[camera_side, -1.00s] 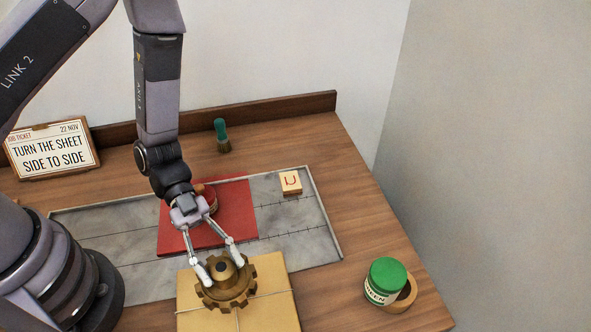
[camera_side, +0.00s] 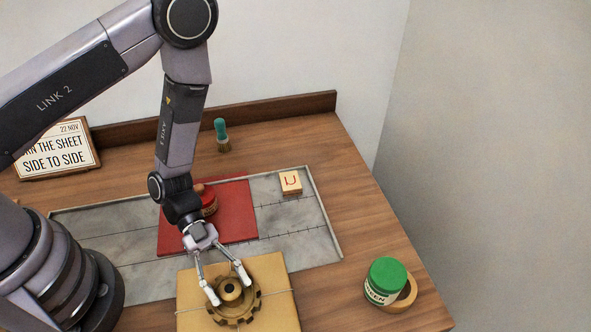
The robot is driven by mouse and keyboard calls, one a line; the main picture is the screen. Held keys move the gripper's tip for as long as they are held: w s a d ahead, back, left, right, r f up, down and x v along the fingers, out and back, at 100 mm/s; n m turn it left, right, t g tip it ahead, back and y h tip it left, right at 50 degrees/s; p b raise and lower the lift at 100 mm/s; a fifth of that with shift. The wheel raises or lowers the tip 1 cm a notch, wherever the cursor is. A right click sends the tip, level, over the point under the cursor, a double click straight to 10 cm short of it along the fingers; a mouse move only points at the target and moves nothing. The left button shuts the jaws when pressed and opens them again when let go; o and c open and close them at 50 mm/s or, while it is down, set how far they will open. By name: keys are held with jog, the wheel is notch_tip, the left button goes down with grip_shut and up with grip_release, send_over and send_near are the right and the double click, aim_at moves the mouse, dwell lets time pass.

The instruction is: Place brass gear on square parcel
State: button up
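The brass gear (camera_side: 232,313), toothed with a raised hub, is over the square parcel (camera_side: 277,279), a tan block tied with string at the front of the bench. My gripper (camera_side: 229,291) points down with one finger on each side of the gear's hub and appears shut on it. The gear lies flat, near the front of the parcel's top. I cannot tell whether it touches the parcel or is just above it. My fingers hide parts of the gear, and the gear hides part of the parcel top.
A red sheet (camera_side: 236,215) lies on the grey bed (camera_side: 287,240), with a round red item (camera_side: 208,205) partly behind my arm. A block marked U (camera_side: 290,182), a teal brush (camera_side: 222,136), a green-lidded jar (camera_side: 387,280) and a job ticket sign (camera_side: 60,152) stand around.

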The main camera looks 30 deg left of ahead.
jog(key=shift+o, duration=1.4)
jog(key=v, duration=1.2)
jog(key=w+a+r+n+t+y, duration=0.1)
jog(key=w+a+r+t+y, duration=0.15)
jog(key=w, duration=0.35)
jog(key=w+a+r+n+t+y, duration=0.1)
jog(key=w+a+n+t+y, duration=0.1)
jog(key=w+t, duration=0.25)
jog(key=w+a+r+n+t+y, duration=0.55)
jog(key=a+r, duration=0.35)
jog(key=r, duration=0.3)
jog(key=s+a+r+n+y, duration=0.4)
jog(key=a+r+n, duration=0.1)
jog(key=r+n, duration=0.15)
jog(key=s+d+r+n+g, duration=0.1)
jog(key=s+r+n, duration=0.2)
jog(key=s, duration=0.6)
jog(key=s+d+r+n+g+h, duration=0.1)
jog(key=s+r+n, duration=0.2)
jog(key=s, duration=0.6)
jog(key=shift+s+d+r+n+h, duration=0.15)
jog(key=shift+d+r+n+h, duration=0.2)
jog(key=shift+n, duration=0.45)
